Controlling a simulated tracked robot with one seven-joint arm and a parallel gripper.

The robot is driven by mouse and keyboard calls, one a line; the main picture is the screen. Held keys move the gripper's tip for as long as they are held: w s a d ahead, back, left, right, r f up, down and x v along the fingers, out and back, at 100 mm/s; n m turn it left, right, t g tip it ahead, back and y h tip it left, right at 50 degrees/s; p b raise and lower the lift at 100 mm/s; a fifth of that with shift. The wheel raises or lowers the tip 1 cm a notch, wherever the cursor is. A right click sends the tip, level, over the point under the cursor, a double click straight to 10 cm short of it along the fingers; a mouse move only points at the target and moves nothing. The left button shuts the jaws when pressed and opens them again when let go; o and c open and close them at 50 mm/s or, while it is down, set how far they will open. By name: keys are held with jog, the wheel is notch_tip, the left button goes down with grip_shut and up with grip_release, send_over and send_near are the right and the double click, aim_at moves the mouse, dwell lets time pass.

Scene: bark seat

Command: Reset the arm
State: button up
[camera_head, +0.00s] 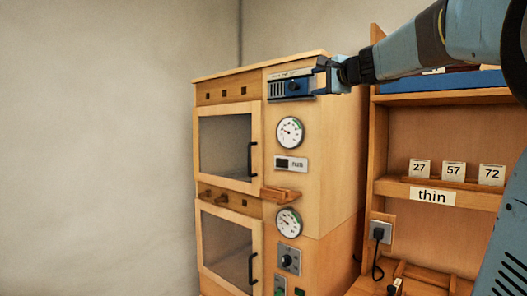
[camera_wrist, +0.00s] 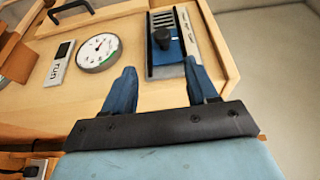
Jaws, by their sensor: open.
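My gripper (camera_head: 318,77) is at the upper right of the wooden oven cabinet (camera_head: 318,150), in front of a blue panel (camera_head: 277,90) with a slotted vent and a dark knob. In the wrist view the two blue fingers of my gripper (camera_wrist: 160,67) are spread apart with nothing between them. The dark knob (camera_wrist: 162,38) on the panel lies just beyond the fingertips, toward the gap. I cannot tell the exact distance to it. My arm (camera_head: 400,55) reaches in from the upper right.
Below the panel are a dial (camera_head: 289,132) and a small display (camera_head: 291,164). Two glass doors (camera_head: 226,145) with black handles are on the left. A shelf (camera_head: 440,190) with number cards (camera_head: 453,171) and a "thin" label stands right. The space left of the cabinet is clear.

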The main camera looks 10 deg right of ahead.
jog(key=s+a+f+n+g, duration=0.45)
jog(key=s+f, duration=0.25)
jog(key=f, duration=0.3)
jog(key=s+a+f+n+g, duration=0.35)
jog(key=s+a+f, duration=0.25)
jog(key=f, duration=0.4)
jog(key=s+f+n+g+h, duration=0.4)
jog(key=s+f+n, duration=0.3)
jog(key=s+f, duration=0.9)
notch_tip(320, 180, down, 4)
jog(key=shift+s+d, duration=0.2)
jog(key=shift+d, duration=0.15)
